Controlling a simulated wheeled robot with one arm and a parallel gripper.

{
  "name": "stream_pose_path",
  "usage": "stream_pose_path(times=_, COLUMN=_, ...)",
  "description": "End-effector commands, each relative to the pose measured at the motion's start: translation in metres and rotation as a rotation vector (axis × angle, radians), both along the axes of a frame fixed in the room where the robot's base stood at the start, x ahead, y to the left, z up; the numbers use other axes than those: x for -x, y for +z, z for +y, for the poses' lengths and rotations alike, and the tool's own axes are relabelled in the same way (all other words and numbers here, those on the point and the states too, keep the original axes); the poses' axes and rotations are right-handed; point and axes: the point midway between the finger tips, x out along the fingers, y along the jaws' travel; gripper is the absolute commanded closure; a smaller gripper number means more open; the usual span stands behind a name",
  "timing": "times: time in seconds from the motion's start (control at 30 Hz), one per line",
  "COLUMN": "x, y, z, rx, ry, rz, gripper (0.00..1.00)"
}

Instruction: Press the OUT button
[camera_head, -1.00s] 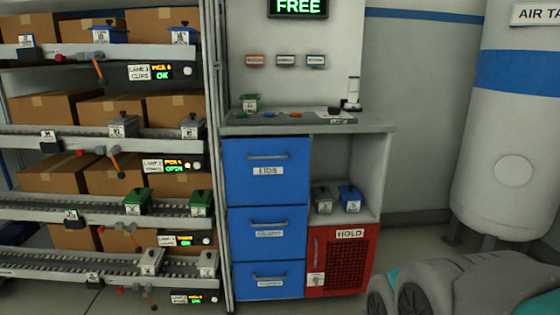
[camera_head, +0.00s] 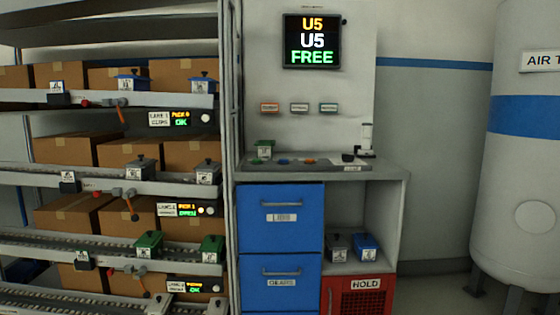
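No label reading OUT can be made out. On the grey counter (camera_head: 380,172) is a row of small coloured buttons: a green one (camera_head: 256,161), a blue one (camera_head: 283,161) and an orange one (camera_head: 309,161). Their lettering is too small to read. A dark knob-like item (camera_head: 348,157) sits to their right. Three small wall plates, orange-red (camera_head: 269,108), white (camera_head: 299,108) and teal (camera_head: 328,108), are above the counter, also unreadable. The screen (camera_head: 312,41) on the wall reads U5, U5, FREE. My gripper is not in view.
Below are blue drawers (camera_head: 281,218), a cubby with a grey bin (camera_head: 338,248) and a blue bin (camera_head: 366,247), and a red HOLD door (camera_head: 345,296). Racks with cartons (camera_head: 66,149) are left; a tank (camera_head: 525,190) is right.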

Motion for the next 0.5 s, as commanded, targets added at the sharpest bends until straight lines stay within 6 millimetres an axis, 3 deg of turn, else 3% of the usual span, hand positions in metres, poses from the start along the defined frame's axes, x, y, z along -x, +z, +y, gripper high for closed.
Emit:
stream_pose_path(times=0.07, x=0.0, y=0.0, z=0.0, rx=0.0, ry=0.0, rz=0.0, gripper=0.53)
stream_pose_path(times=0.5, x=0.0, y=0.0, z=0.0, rx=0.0, ry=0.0, rz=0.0, gripper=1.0)
